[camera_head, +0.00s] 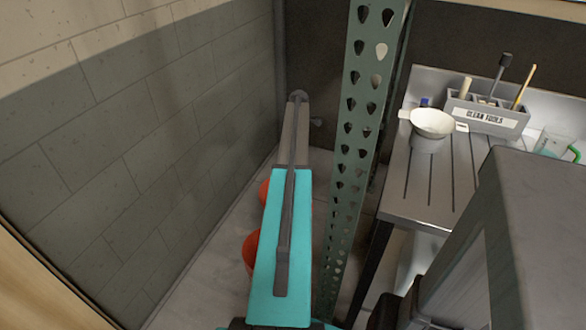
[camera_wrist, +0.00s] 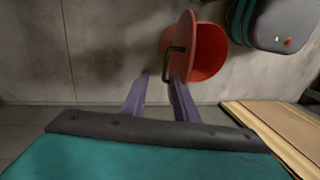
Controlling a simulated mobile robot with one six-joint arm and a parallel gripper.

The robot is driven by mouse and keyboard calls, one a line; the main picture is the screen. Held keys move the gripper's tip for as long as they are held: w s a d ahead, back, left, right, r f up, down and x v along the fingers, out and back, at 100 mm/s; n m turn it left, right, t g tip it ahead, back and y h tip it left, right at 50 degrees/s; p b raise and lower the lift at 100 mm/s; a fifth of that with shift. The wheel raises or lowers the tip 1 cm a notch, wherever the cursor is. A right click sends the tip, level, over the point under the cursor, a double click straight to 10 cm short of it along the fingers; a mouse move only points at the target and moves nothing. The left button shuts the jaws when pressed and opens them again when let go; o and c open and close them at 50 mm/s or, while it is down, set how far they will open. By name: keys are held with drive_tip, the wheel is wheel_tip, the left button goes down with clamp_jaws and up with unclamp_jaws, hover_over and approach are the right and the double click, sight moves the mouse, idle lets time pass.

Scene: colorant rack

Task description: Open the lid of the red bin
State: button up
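The red bin (camera_wrist: 211,55) shows in the wrist view at upper middle, with its round mouth and inside exposed. Its red lid (camera_wrist: 182,33) stands tilted up at the left of the mouth, with a dark bent handle (camera_wrist: 171,62) on its face. My gripper (camera_wrist: 161,77) is open, its two purple fingers apart. The handle's lower end shows between the fingertips, close to the right one; I cannot tell whether they touch. In the head view, red parts (camera_head: 250,252) show beside my arm, mostly hidden by it, and my gripper is hidden.
A green perforated post (camera_head: 352,160) stands right of my arm. A metal counter (camera_head: 430,190) holds a white bowl (camera_head: 432,123) and a grey tool holder (camera_head: 485,112). A block wall (camera_head: 130,160) is at left. A dark grey case (camera_wrist: 283,22) is right of the bin.

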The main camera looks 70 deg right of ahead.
drive_tip(key=v, duration=0.3)
drive_tip(key=shift+w+a, duration=0.1)
idle(0.5)
